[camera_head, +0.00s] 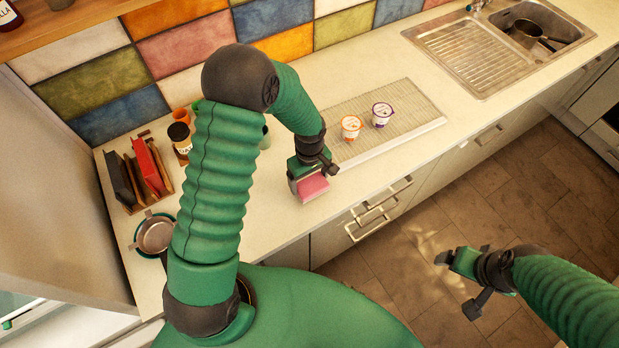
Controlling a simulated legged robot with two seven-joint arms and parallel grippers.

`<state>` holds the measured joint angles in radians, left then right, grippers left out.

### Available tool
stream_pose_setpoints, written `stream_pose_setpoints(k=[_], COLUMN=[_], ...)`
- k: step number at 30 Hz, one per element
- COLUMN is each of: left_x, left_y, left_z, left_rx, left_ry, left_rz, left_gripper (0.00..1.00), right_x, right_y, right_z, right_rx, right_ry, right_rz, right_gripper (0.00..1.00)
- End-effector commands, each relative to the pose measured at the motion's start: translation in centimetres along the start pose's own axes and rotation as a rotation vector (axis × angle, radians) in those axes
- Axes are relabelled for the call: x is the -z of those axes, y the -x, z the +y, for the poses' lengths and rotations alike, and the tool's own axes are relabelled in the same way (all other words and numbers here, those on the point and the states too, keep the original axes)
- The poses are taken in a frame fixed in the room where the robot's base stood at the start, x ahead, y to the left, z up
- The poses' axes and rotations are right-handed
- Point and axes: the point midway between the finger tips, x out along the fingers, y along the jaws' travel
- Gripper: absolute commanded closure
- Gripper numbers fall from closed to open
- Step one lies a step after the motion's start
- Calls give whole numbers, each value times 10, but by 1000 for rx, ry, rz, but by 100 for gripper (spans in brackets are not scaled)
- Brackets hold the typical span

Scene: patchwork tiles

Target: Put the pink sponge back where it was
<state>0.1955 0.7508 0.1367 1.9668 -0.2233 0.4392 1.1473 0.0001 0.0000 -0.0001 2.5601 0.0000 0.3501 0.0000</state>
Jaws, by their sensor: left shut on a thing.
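My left gripper (305,178) is shut on the pink sponge (313,188). The sponge is at or just above the front part of the white counter (262,226), left of the ribbed drying mat (345,106). Whether it touches the counter I cannot tell. The gripper hides the sponge's upper side. My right gripper (462,261) is out over the floor, in front of the cabinets and away from the sponge. Its jaw opening is not clear.
Two small tubs, one orange-marked (351,127) and one purple-marked (382,114), stand on the mat. A wooden rack (130,207), a jar (180,137) and a pan (155,234) are at the left. The sink (541,36) is at the far right.

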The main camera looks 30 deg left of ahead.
Motion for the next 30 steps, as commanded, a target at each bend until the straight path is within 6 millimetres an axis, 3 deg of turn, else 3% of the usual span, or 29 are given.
stream_pose_setpoints(k=[3, 11, 12, 15, 25, 30], left_x=[0, 0, 0, 0, 1, 1], left_y=[-13, -16, -16, -16, -8, 28], left_z=[0, 0, 0, 0, 1, 1], left_rx=[0, -2, -2, -2, -3, -7], left_ry=[-1, -1, -1, -1, -1, 0], left_rz=[0, 1, 1, 1, 3, 6], left_gripper=[53, 53, 14, 0, 0, 0], right_x=[1, 1, 1, 1, 1, -1], right_y=[6, 3, 3, 3, 3, -5], right_z=[0, 0, 0, 0, 0, 0], right_rx=[0, 0, 0, 0, 0, 0], right_ry=[0, 0, 0, 0, 0, 0], right_rz=[0, 0, 0, 0, 0, 0], right_gripper=[15, 15, 15, 15, 15, 15])
